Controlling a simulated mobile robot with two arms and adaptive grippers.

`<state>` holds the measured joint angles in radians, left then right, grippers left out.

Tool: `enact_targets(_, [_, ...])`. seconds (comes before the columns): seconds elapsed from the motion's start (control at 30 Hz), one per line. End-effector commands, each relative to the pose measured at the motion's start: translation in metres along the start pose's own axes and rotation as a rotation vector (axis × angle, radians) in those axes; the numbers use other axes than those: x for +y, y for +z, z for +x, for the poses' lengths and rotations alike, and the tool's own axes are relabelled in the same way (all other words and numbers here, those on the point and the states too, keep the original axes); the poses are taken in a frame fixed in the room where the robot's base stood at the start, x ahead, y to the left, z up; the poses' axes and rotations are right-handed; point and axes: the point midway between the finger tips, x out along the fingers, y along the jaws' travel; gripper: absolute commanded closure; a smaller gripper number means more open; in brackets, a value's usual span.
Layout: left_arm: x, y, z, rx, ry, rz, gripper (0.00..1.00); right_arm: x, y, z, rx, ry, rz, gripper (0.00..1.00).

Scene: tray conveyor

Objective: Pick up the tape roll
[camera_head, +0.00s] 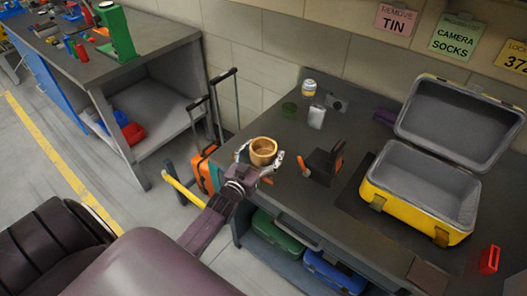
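The tape roll (263,158) is a tan ring near the left end of the dark workbench (300,205). My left gripper (262,150) reaches it from the lower left, with one finger on its left side and one on its right. The fingers are spread wide and look open around the roll. Whether either finger touches it is hard to tell. The roll's lower part is partly hidden by the gripper. My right gripper is not in view.
A yellow open case (408,212) fills the bench's right side. A dark holder with an orange-handled tool (322,163) stands right of the roll. Behind are a white bottle (317,117) and a jar (309,88).

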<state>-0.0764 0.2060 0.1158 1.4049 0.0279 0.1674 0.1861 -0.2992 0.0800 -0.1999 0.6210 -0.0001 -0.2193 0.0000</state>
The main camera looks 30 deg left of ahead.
Motion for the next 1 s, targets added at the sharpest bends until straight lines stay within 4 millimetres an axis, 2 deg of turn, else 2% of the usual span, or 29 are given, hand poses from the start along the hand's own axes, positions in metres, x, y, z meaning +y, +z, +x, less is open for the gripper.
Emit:
enact_targets(0.03, [0.000, 0.000, 0.000, 0.000, 0.000, 0.000, 0.31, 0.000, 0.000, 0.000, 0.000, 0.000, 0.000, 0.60])
enact_targets(0.33, [0.000, -0.001, 0.000, 0.002, 0.000, 0.000, 0.63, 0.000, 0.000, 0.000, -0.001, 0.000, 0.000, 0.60])
enact_targets(0.57, [0.000, -0.002, 0.000, 0.002, 0.000, 0.000, 0.63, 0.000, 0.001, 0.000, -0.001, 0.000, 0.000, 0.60])
enact_targets(0.73, [0.000, -0.010, 0.000, 0.003, 0.000, 0.001, 0.63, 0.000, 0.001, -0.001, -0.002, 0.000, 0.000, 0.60])
enact_targets(0.87, [0.000, -0.027, -0.001, 0.006, 0.000, 0.001, 0.63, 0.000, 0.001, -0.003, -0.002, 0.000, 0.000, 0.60])
enact_targets(1.0, [0.000, -0.059, -0.003, 0.008, 0.001, 0.001, 0.63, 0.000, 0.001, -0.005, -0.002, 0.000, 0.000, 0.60])
